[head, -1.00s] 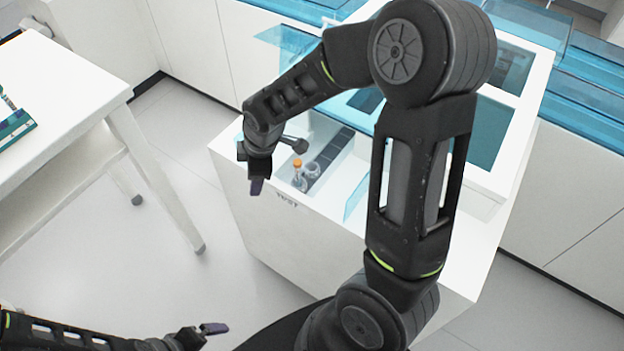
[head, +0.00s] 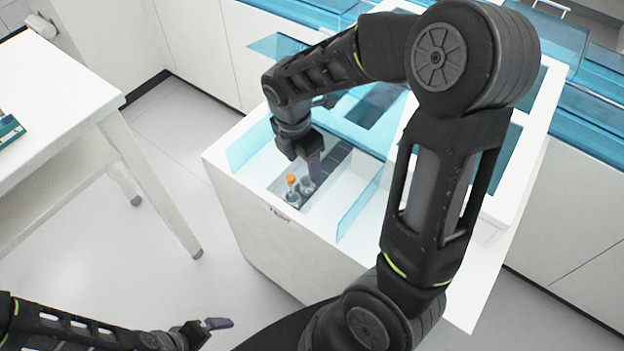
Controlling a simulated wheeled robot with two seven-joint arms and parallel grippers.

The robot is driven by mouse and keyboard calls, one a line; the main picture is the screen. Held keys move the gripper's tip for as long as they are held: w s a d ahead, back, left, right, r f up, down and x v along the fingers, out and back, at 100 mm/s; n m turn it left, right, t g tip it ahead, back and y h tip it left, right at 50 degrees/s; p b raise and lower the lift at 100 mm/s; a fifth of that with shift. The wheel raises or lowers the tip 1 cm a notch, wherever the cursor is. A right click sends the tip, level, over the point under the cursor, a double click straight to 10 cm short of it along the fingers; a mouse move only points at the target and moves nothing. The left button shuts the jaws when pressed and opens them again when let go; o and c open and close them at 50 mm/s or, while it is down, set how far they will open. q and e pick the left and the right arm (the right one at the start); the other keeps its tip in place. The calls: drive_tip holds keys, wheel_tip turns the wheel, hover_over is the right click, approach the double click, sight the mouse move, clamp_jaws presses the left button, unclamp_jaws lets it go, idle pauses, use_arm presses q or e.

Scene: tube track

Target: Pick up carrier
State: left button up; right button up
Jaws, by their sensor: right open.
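A small carrier (head: 292,198) holds an orange-capped tube (head: 291,179) upright in the dark track recess of the white machine. A second grey carrier (head: 306,187) stands just behind and to the right of it. My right gripper (head: 304,166), with dark purple fingertips, points down over the recess. It is open, with nothing visible between its fingers, and its tips are close to the carriers. Whether a finger touches one cannot be told. My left gripper (head: 218,323) is low at the bottom left, away from the machine; its opening cannot be told.
The dark track (head: 330,160) runs back from the carriers. Upright blue clear panels (head: 250,145) and (head: 360,208) flank the recess. A white table (head: 50,100) with a teal rack (head: 8,128) stands at the left, with open floor between.

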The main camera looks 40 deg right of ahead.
sight(306, 178)
drive_tip(key=shift+a, duration=0.15)
drive_tip(key=shift+d+f, duration=0.2)
drive_tip(key=shift+f, duration=1.1)
drive_tip(key=shift+w+d+f, duration=0.1)
drive_tip(key=shift+d+f, duration=0.15)
drive_tip(key=shift+f, duration=1.05)
drive_tip(key=shift+d+f, duration=0.2)
drive_tip(key=shift+f, duration=1.05)
drive_tip(key=c, duration=1.1)
drive_tip(key=shift+r, duration=0.2)
